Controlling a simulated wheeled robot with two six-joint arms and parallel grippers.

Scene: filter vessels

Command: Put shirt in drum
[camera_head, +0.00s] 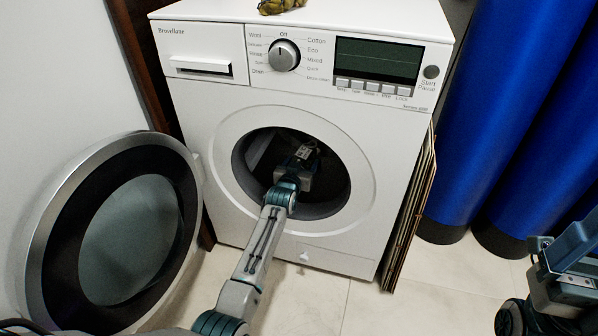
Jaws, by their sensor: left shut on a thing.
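The white washing machine (275,222) stands in front of me with its round door (50,235) swung wide open to the left. Its drum (335,190) is dark inside. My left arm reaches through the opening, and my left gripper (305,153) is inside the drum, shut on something. The fingertips and the held thing are hard to make out in the dark, and I cannot clearly see a shirt. My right gripper (572,250) is at the right edge, outside and away from the machine, partly cut off by the frame.
A crumpled olive-yellow item (282,5) lies on top of the machine. Thin panels (411,215) lean against its right side. Tall blue cylinders (500,110) stand at the right. The tiled floor (390,315) in front is clear between my arms.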

